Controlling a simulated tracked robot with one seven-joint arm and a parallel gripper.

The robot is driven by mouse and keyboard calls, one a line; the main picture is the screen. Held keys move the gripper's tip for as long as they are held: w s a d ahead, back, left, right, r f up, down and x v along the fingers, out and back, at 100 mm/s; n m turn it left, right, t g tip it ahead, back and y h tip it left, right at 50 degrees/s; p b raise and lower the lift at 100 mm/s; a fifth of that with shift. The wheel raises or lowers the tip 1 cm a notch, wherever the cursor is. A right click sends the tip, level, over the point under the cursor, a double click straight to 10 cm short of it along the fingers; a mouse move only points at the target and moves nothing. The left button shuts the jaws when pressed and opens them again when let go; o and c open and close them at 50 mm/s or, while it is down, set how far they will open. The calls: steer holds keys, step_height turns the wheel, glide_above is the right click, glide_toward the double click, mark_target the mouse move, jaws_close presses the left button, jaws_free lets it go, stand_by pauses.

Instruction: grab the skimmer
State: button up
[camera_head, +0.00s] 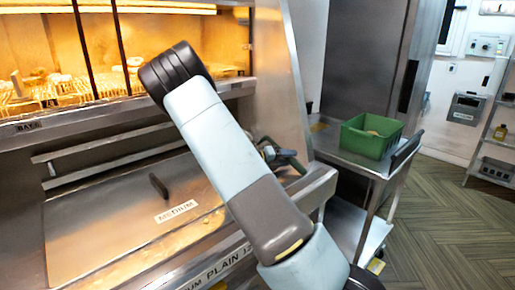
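I cannot make out a skimmer for certain in the head view. My arm crosses the middle of the picture, from the lower right up to a dark joint at the upper left, and hides part of the fryer station. A small dark, greenish shape (284,157) shows just right of the arm, by the station's right side. It is partly hidden, and I cannot tell whether it is my gripper, a tool or both. No fingertips show clearly, nor anything held.
A steel cover (110,222) with a dark handle and a "MEDIUM" label lies left of my arm. Lit racks of food (60,90) are behind it. A green bin (371,135) stands on a steel side table (340,152) at right. Patterned floor (450,220) is open at far right.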

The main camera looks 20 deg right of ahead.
steer(key=shift+a, duration=0.1)
jaws_close()
stand_by(0.3)
